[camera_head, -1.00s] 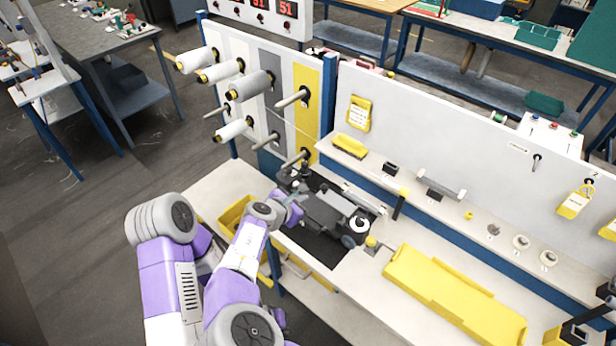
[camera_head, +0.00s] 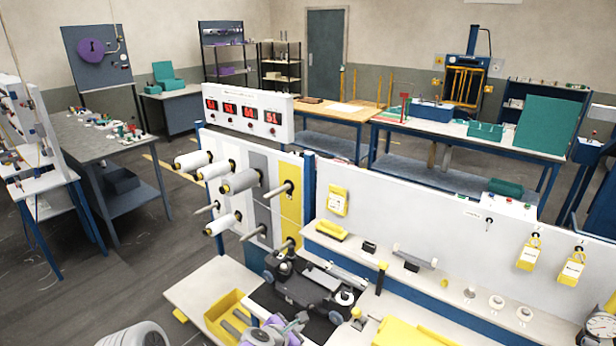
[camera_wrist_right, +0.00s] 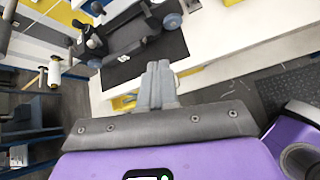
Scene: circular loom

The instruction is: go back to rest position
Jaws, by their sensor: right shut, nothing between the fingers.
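My right gripper (camera_head: 294,322) is at the bottom edge of the head view, just in front of the dark machine on the bench. In the right wrist view its grey fingers (camera_wrist_right: 160,72) are together with nothing between them. The dark loom unit (camera_head: 308,285) sits on a black mat, and it also shows at the top of the right wrist view (camera_wrist_right: 130,32), apart from the fingers. My left gripper is not in view.
A yellow bin (camera_head: 226,318) stands beside the machine at the left. White and grey spools (camera_head: 240,181) stick out from the panel above. A yellow tray (camera_head: 405,334) lies at the front right. Open floor (camera_head: 110,270) is at the left.

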